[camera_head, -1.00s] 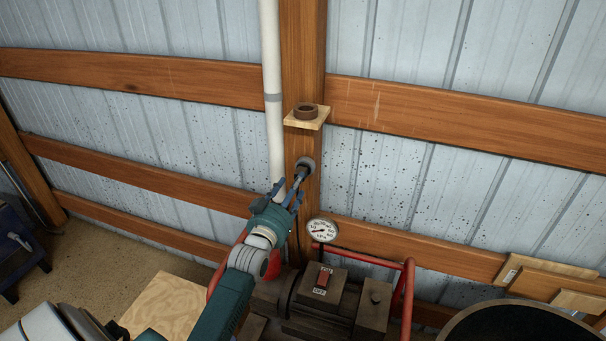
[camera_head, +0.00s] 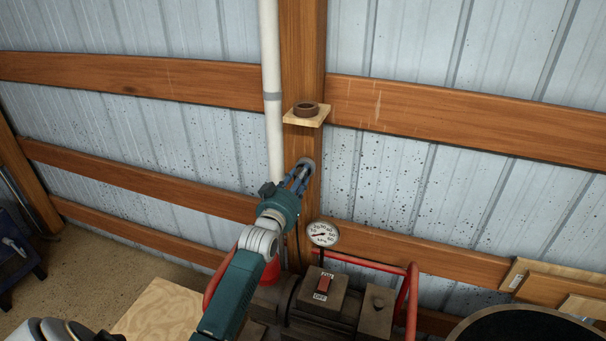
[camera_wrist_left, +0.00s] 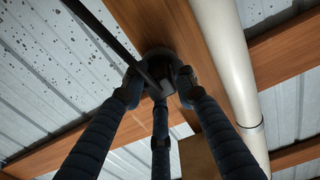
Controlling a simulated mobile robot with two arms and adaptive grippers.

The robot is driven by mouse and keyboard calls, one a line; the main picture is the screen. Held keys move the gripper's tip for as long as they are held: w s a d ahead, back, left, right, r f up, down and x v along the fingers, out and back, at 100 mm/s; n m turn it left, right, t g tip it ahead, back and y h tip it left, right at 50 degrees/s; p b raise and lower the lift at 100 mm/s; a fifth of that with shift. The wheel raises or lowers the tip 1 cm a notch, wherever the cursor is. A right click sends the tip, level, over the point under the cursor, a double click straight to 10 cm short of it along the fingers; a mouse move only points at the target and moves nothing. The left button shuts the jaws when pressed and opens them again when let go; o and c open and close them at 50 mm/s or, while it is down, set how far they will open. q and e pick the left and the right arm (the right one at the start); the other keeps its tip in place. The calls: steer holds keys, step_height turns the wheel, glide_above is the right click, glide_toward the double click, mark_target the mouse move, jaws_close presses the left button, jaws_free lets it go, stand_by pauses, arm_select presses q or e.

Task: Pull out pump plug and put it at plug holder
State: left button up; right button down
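The plug (camera_wrist_left: 160,68) sits at a dark round socket on the wooden post, also visible in the head view (camera_head: 307,163). A black cord (camera_wrist_left: 98,32) crosses in front of it in the left wrist view. My left gripper (camera_head: 301,175) is at the plug, its blue fingers on different sides of it. In the left wrist view the fingertips (camera_wrist_left: 158,88) lie close around the plug; whether they press on it is unclear. The plug holder, a brown ring (camera_head: 306,108) on a small wooden shelf (camera_head: 293,121), is higher on the post and empty. My right gripper is not in view.
A white pipe (camera_head: 271,60) runs vertically just left of the post. Below are a round gauge (camera_head: 322,234), a pump with a red switch (camera_head: 324,284) and red tube frame (camera_head: 411,290). A dark round barrel (camera_head: 520,325) stands at lower right.

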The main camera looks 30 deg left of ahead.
arm_select(q)
jaws_close()
steer(key=shift+f, duration=0.1)
steer(key=shift+s, duration=0.2)
steer(key=shift+s+d+p, duration=0.1)
steer(key=shift+s+p, duration=0.25)
steer(key=shift+p, duration=0.1)
steer(key=shift+c, duration=0.7)
jaws_free()
jaws_close()
